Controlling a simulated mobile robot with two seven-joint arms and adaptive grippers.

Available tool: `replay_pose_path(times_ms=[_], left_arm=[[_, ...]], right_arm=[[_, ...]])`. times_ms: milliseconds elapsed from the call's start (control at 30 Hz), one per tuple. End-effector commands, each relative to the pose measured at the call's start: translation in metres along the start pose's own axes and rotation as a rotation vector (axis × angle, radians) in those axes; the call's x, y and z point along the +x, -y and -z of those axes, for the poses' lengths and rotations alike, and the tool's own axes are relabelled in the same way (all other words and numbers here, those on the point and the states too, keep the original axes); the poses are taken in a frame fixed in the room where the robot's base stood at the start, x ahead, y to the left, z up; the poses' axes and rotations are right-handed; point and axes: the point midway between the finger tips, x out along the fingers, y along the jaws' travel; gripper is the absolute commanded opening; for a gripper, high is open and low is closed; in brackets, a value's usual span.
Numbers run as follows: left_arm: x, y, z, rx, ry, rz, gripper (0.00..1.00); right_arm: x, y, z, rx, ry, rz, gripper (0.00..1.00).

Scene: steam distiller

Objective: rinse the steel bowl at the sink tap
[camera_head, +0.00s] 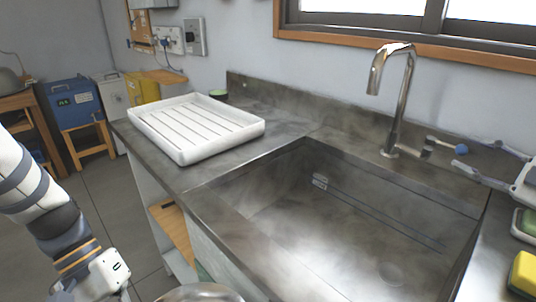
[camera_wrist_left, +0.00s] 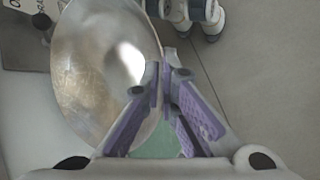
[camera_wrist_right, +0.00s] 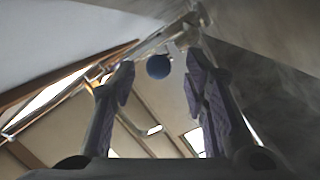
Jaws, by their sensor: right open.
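The steel bowl (camera_wrist_left: 95,75) is tilted in the left wrist view, and my left gripper (camera_wrist_left: 160,82) is shut on its rim. In the head view only the top of the bowl (camera_head: 198,293) shows at the bottom edge, outside the sink. The steel sink (camera_head: 340,225) is empty. The tap (camera_head: 398,100) rises behind it, with no water visible. Its lever ends in a blue knob (camera_head: 461,149). My right gripper (camera_head: 479,155) is open beside the knob. In the right wrist view the knob (camera_wrist_right: 158,66) shows between the open fingers (camera_wrist_right: 158,82), apart from both.
A white ribbed drying tray (camera_head: 196,125) lies on the counter left of the sink. A yellow sponge (camera_head: 524,272) and a green item (camera_head: 526,222) lie at the right edge. A small green-topped item (camera_head: 218,94) stands behind the tray. The counter's front edge separates the bowl from the basin.

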Motion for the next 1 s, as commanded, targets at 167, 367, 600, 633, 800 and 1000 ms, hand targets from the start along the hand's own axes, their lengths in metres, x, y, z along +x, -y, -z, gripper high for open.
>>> replay_pose_path(times_ms=[167,367,600,633,800,1000], left_arm=[[0.009,0.005,0.003,-0.009,0.017,-0.001,0.0],[0.009,0.005,0.003,-0.009,0.017,-0.001,0.0],[0.009,0.005,0.003,-0.009,0.017,-0.001,0.0],[0.009,0.005,0.003,-0.009,0.017,-0.001,0.0],[0.009,0.005,0.003,-0.009,0.017,-0.001,0.0],[0.02,0.01,0.007,-0.019,0.037,-0.001,0.0]], right_arm=[[0.026,0.002,-0.001,0.002,0.001,0.002,0.41],[0.032,-0.001,0.001,0.001,-0.001,-0.001,0.41],[0.031,-0.001,0.001,0.001,-0.001,-0.001,0.14],[0.031,-0.001,0.001,0.001,-0.001,-0.001,0.07],[0.031,-0.001,0.001,0.001,-0.001,-0.001,0.0],[0.051,0.001,-0.005,-0.003,0.013,0.0,0.0]])
